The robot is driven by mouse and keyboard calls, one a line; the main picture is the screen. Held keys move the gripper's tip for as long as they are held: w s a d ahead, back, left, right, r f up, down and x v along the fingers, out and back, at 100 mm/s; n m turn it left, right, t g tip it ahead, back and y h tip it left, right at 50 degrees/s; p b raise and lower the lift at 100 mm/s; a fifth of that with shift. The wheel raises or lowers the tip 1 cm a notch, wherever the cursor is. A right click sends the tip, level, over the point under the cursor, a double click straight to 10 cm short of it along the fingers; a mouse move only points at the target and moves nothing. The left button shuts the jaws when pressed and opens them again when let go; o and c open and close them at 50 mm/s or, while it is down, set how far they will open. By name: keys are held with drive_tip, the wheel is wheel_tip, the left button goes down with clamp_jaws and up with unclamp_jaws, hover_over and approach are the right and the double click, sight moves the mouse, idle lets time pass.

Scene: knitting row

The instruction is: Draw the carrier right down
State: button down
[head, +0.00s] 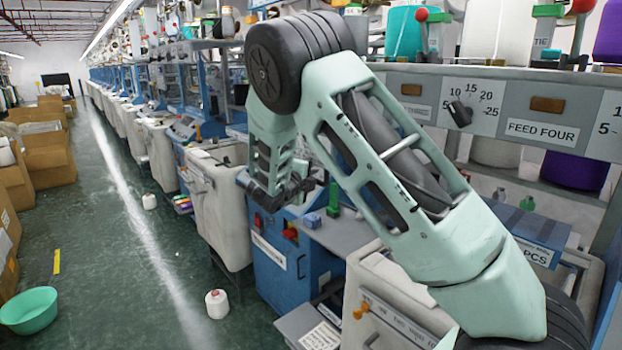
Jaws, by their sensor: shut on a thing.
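My gripper (288,192) is at the middle of the head view, dark and small below my pale green arm. It is at the end of the blue knitting machine (281,270), above its grey top ledge (345,232). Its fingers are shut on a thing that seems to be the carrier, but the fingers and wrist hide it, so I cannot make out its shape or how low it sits.
A blue block (311,220) and a green post (333,198) stand close right of my gripper. A white yarn cone (217,304) and a green basin (29,310) are on the floor. The aisle at left is mostly clear.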

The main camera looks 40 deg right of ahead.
wheel_tip(320, 180, down, 30)
drive_tip(key=b, duration=2.6)
drive_tip(key=shift+a, duration=0.2)
drive_tip(key=shift+s+f, duration=0.1)
drive_tip(key=c, duration=1.4)
unclamp_jaws()
drive_tip(key=shift+d+r, duration=0.1)
drive_tip(key=shift+r, duration=0.1)
drive_tip(key=v, duration=1.7)
drive_tip(key=shift+r, duration=0.15)
